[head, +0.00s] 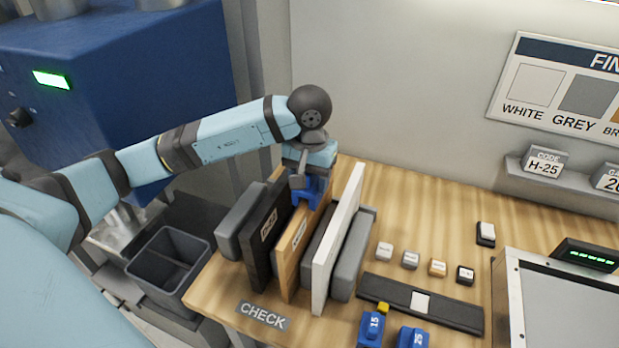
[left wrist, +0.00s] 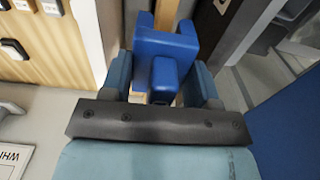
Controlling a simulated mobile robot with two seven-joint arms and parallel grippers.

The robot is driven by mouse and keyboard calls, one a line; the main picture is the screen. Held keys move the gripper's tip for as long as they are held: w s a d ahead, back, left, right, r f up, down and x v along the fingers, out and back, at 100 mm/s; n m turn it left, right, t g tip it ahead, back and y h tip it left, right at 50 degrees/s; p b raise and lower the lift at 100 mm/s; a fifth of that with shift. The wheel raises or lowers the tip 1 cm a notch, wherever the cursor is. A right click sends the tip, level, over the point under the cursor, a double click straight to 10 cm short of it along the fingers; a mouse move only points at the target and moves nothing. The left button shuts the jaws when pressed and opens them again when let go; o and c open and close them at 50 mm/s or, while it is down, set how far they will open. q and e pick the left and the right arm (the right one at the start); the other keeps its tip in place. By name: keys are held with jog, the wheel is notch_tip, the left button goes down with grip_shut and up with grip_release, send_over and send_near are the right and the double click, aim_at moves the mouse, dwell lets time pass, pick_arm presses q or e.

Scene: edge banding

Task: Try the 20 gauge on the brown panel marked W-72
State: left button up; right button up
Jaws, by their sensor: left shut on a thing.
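My left gripper (head: 308,178) is shut on a blue gauge (head: 309,192), at the upper end of the brown panel (head: 290,262). In the left wrist view the blue gauge (left wrist: 165,45) sits between the two fingers, and part of the brown panel (left wrist: 166,12) shows beyond it. The gauge appears to straddle the panel's edge; I cannot tell how far it is seated. Its number is hidden. The panel stands upright in the rack between a black panel (head: 258,262) and a white panel (head: 322,285). Its label is too small to read. My right gripper is not in view.
Blue gauges marked 15 (head: 371,330) and 25 (head: 411,339) stand at the table's front. Grey rack pads (head: 352,255) flank the panels. A CHECK label (head: 263,315) lies in front. A dark bin (head: 170,290) is at left. Small blocks (head: 411,260) lie at right.

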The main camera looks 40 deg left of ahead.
pick_arm(q)
jog(key=shift+f+b, duration=0.25)
jog(key=shift+b, duration=0.05)
dwell(0.4)
jog(key=o, duration=1.1)
jog(key=shift+o, duration=0.2)
jog(key=shift+r, duration=0.1)
jog(key=shift+r+p, duration=1.3)
jog(key=shift+r, duration=2.6)
